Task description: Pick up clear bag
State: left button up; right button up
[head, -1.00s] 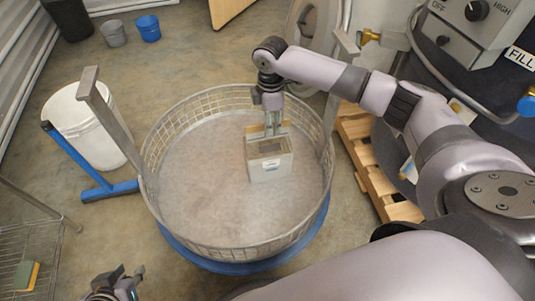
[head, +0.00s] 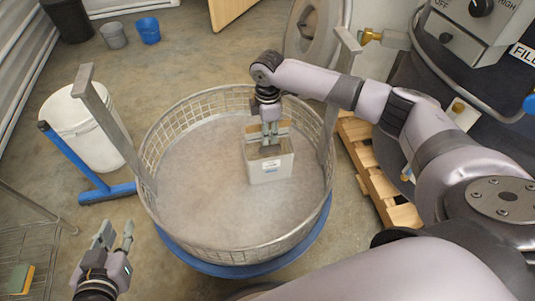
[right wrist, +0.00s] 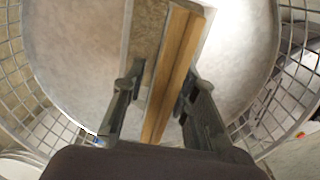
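I cannot make out a clear bag for certain in either view. A pale grey box (head: 271,171) with a label stands in the round wire basket (head: 239,255). It has an open top and a tan strip along its far side; the strip (right wrist: 174,72) also shows in the right wrist view. My right gripper (head: 271,150) is at the box's top, fingers pointing down. In the right wrist view its fingers (right wrist: 161,88) are apart on either side of the strip, with a gap on the left. My left gripper (head: 115,236) is open and empty, outside the basket at lower left.
The basket has a blue base (head: 255,269) and upright grey posts. A wire rack (head: 40,245) stands at lower left.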

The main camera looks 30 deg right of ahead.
grip_shut()
dwell(0.7)
jog(key=shift+w+r, duration=0.1)
